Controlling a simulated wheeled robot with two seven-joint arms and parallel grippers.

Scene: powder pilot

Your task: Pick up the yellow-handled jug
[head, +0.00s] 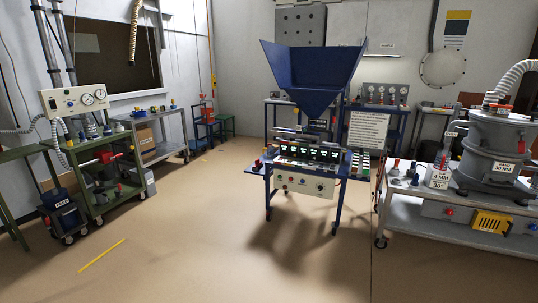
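I cannot clearly make out a jug with a yellow handle in the head view. A yellow slotted object (490,222) sits on the lower shelf of the grey cart at the right, but it is too small to tell whether it is a jug or part of one. A pale labelled container (439,177) stands on that cart's top, with no yellow handle visible. Neither of my grippers shows in this view.
A blue hopper (313,75) on a wheeled blue stand is at the centre. The grey cart (405,191) at right holds a large grey drum (490,150). Green carts (95,210) line the left. Open floor (190,240) lies in front, with a yellow strip (102,255).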

